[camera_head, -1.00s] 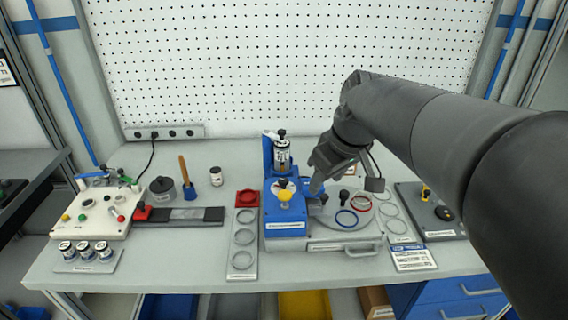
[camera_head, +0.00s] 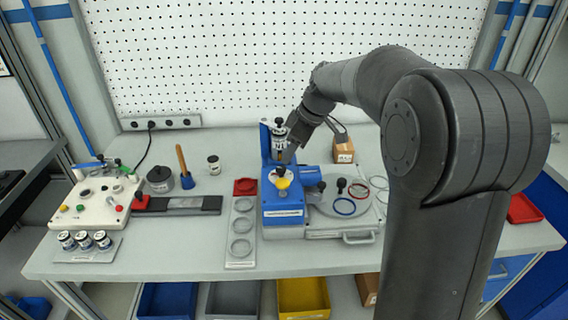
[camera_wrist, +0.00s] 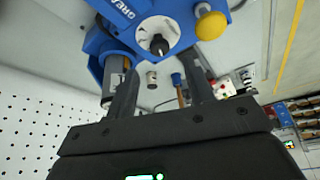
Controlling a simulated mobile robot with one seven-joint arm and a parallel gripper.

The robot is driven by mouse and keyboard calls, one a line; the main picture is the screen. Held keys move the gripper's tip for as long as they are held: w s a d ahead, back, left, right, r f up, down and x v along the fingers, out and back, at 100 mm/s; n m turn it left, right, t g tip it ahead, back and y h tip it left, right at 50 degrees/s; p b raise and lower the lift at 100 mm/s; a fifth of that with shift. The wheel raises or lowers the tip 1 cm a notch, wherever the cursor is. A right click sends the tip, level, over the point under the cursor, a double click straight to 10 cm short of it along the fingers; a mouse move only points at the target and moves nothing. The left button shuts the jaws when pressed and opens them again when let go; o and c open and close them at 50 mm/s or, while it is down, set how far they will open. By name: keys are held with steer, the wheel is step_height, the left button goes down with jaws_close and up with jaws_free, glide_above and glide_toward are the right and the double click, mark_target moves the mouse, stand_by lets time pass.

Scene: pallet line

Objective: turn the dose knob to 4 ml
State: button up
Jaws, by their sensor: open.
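The blue dispenser (camera_head: 283,211) stands in the middle of the bench, with a canister (camera_head: 279,137) upright at its back. On its top is a white dial (camera_wrist: 150,27) with a small black knob (camera_wrist: 158,45), shown in the wrist view. A yellow button (camera_head: 283,184) sits in front of the dial and also shows in the wrist view (camera_wrist: 211,24). My gripper (camera_head: 289,157) is open and empty above the dispenser, beside the canister. In the wrist view the black knob appears beyond and between my two fingers (camera_wrist: 160,85), apart from them. The dial's markings are too small to read.
A round plate with blue (camera_head: 344,206) and red rings lies right of the dispenser. A grey strip with ring recesses (camera_head: 240,262) lies left. A white control box (camera_head: 95,205) and small jars (camera_head: 84,240) stand far left. A cardboard box (camera_head: 344,151) stands behind my arm.

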mark_target(282, 167)
steer(key=x, duration=0.6)
steer(key=c, duration=1)
